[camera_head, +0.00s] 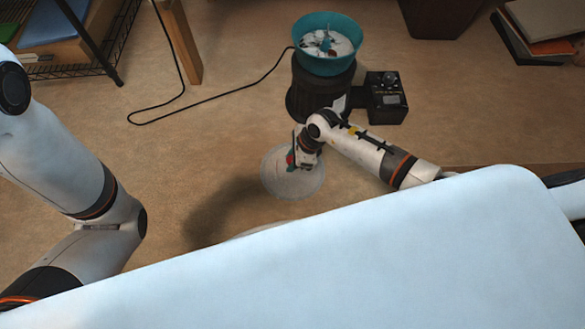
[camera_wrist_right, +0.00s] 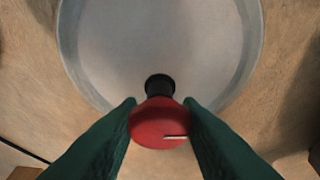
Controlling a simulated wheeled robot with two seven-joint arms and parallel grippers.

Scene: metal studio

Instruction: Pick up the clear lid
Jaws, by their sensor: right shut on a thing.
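The clear lid (camera_head: 297,184) is a round, see-through disc near the middle of the head view, below the teal bowl. In the right wrist view the lid (camera_wrist_right: 160,45) fills the upper middle, with a red knob (camera_wrist_right: 158,123) on a black stem. My right gripper (camera_head: 292,160) is at the lid's knob. Its two green fingers (camera_wrist_right: 160,118) press on both sides of the red knob. I cannot tell whether the lid touches the floor. My left arm (camera_head: 60,160) shows at the left, but its gripper is not in view.
A teal bowl (camera_head: 327,62) with small things in it sits on a dark tumbler-like machine (camera_head: 318,92) with a control box (camera_head: 386,97). A black cord (camera_head: 215,104) runs across the floor. A wire shelf (camera_head: 75,60) stands upper left, books (camera_head: 545,30) upper right. Floor left of the lid is clear.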

